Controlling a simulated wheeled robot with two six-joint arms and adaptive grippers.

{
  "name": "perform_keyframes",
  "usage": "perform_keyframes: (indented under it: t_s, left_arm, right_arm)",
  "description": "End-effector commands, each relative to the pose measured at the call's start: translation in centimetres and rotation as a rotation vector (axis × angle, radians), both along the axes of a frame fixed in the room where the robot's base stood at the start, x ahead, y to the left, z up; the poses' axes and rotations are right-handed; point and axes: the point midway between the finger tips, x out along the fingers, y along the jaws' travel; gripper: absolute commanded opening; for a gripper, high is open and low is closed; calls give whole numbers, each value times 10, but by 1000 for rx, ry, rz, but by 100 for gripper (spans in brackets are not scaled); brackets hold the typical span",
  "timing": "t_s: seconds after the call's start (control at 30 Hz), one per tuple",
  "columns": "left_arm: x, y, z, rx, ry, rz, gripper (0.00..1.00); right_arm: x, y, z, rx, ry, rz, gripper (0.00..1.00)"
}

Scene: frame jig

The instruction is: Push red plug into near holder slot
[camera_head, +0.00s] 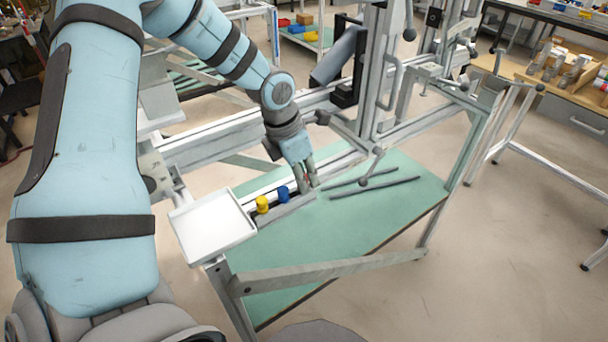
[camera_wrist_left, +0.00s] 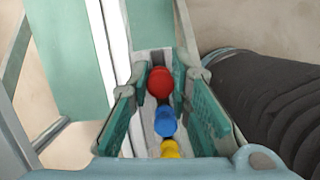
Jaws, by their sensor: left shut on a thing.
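My left gripper (camera_head: 308,184) points down at the far end of the grey holder strip (camera_head: 297,204) on the green table. In the left wrist view its two fingers (camera_wrist_left: 160,80) close on the round red plug (camera_wrist_left: 159,83) from both sides. In the head view the fingers mostly hide the red plug. A blue plug (camera_head: 283,194) and a yellow plug (camera_head: 262,204) stand in the holder, in a row with the red one. They also show in the left wrist view, blue (camera_wrist_left: 165,122) in the middle and yellow (camera_wrist_left: 171,149) nearest. How deep the red plug sits is hidden.
A white tray (camera_head: 212,228) stands at the table's near left corner. Dark rods (camera_head: 374,187) lie on the green tabletop (camera_head: 360,222) to the right of the gripper. A metal frame with clamp levers (camera_head: 372,165) rises behind. The tabletop's front is clear.

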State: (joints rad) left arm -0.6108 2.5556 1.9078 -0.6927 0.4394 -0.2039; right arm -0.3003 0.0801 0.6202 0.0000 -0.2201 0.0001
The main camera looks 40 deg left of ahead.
Motion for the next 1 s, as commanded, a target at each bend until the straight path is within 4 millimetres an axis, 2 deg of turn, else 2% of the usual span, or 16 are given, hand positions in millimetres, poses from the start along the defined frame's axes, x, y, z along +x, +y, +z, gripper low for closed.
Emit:
perform_keyframes:
  t_s: [0.43, 0.47, 0.6, 0.87, 1.0]
  left_arm:
    - [0, 0, -9, 0, 0, 0, 0]
    - [0, 0, -9, 0, 0, 0, 20]
    - [0, 0, -9, 0, 0, 0, 42]
    - [0, 0, -8, 0, 0, 0, 42]
    - [-2, 1, 3, -1, -4, 0, 42]
  right_arm:
    - [0, 0, -10, 0, 0, 0, 0]
    - [0, 0, -10, 0, 0, 0, 0]
    - [0, 0, -9, 0, 0, 0, 0]
    - [0, -1, -9, -1, 0, 0, 0]
    - [0, -1, -9, -2, -1, 0, 0]
